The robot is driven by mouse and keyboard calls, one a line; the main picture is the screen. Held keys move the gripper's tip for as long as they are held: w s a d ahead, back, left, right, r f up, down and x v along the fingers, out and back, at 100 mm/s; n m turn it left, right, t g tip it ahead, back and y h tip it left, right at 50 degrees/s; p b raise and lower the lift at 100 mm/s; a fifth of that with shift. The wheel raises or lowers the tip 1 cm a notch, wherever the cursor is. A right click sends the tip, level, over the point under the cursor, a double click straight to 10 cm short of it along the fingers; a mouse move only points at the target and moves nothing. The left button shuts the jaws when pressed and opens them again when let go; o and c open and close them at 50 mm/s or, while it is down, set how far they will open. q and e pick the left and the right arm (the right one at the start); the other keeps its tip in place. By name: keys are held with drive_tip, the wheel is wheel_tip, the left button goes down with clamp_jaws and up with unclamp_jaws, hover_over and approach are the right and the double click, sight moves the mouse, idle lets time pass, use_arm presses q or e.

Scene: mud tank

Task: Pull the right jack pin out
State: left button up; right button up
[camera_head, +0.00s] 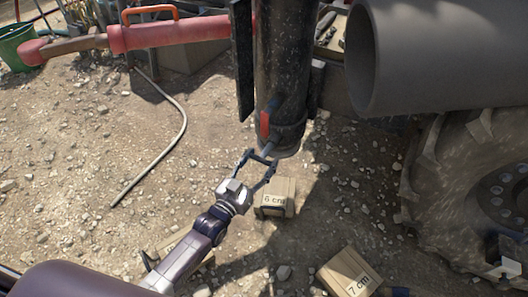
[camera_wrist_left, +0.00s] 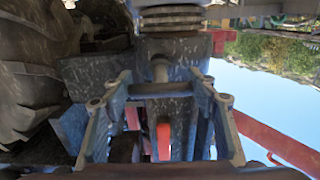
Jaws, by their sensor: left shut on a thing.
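The jack leg (camera_head: 283,60) is a dark upright post in the upper middle of the head view. The jack pin (camera_head: 266,148) is a short grey rod low on its front, below a red handle (camera_head: 264,124). My left gripper (camera_head: 262,159) reaches up from below, its fingertips closed at the pin. In the left wrist view, the pin (camera_wrist_left: 160,68) shows between the gripper's fingers (camera_wrist_left: 162,88), with a red part (camera_wrist_left: 163,140) nearby. The fingers hide part of the pin. My right gripper does not show clearly.
Wooden blocks marked 6 cm (camera_head: 274,197) and 7 cm (camera_head: 348,274) lie on stony ground. A wide grey pipe (camera_head: 440,50) and a large tyre (camera_head: 450,180) stand at right.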

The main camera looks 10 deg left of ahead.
use_arm(q)
drive_tip(key=shift+s+f, duration=0.15)
drive_tip(key=shift+f, duration=0.05)
drive_tip(key=o, duration=1.3)
drive_tip(key=shift+c, duration=0.2)
drive_tip(key=o, duration=0.4)
drive_tip(key=shift+a+r, duration=0.1)
drive_tip(key=shift+r, duration=0.05)
drive_tip(key=shift+o, duration=0.2)
drive_tip(key=v, duration=1.2)
drive_tip(key=shift+s, duration=0.1)
